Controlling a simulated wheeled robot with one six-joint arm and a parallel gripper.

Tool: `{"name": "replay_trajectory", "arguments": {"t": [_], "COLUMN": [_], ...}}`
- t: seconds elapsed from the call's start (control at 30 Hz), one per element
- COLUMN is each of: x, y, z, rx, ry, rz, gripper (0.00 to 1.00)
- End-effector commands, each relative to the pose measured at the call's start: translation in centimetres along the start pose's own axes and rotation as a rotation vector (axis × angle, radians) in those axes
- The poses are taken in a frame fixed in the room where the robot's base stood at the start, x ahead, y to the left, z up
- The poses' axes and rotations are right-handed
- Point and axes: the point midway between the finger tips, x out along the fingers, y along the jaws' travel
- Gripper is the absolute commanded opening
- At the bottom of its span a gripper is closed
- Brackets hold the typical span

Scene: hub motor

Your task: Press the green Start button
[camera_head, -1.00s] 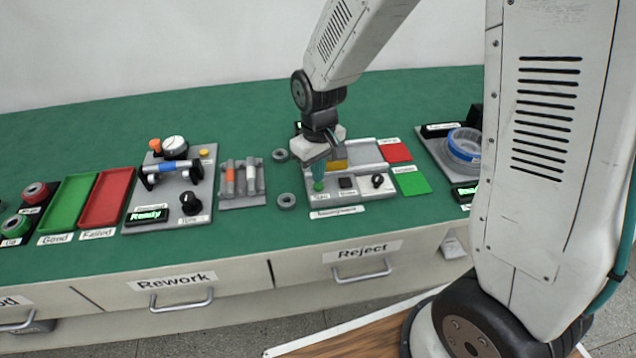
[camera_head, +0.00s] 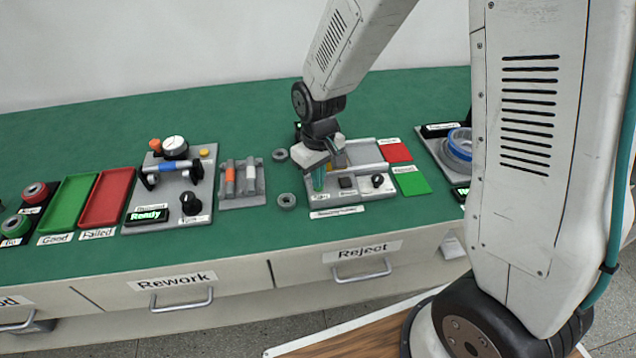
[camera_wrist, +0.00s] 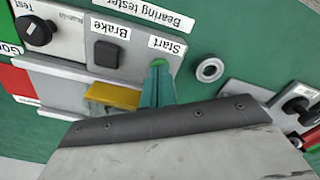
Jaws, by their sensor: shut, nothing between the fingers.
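The green Start button (camera_wrist: 158,62) shows at the tips of my gripper's teal fingers in the wrist view, beside its "Start" label (camera_wrist: 167,45). It sits on the grey bearing tester (camera_head: 350,194). My gripper (camera_head: 318,187) is shut and empty, pointing down over the tester's front left corner in the head view. There its fingers hide the button. The tips are at or just above the button; I cannot tell whether they touch or press it.
The black Brake button (camera_wrist: 106,53) and a black knob (camera_wrist: 36,31) are beside Start. A yellow block (camera_wrist: 112,95) lies near the fingers. A grey ring (camera_wrist: 210,70) lies on the green table. Red (camera_head: 397,152) and green (camera_head: 411,184) pads flank the tester's right side.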

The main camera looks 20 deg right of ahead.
Motion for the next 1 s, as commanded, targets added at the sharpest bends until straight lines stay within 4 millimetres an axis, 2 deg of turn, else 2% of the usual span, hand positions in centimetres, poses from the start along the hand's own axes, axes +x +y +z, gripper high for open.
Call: {"name": "replay_trajectory", "arguments": {"t": [0.63, 0.9, 1.0], "x": [-6.0, -7.2, -8.4], "y": [0.0, 0.0, 0.0], "z": [0.0, 0.0, -0.1], "rx": [0.000, 0.000, 0.000], "ry": [0.001, 0.000, 0.003], "rz": [0.000, 0.000, 0.001], "gripper": [0.00, 0.00, 0.00]}}
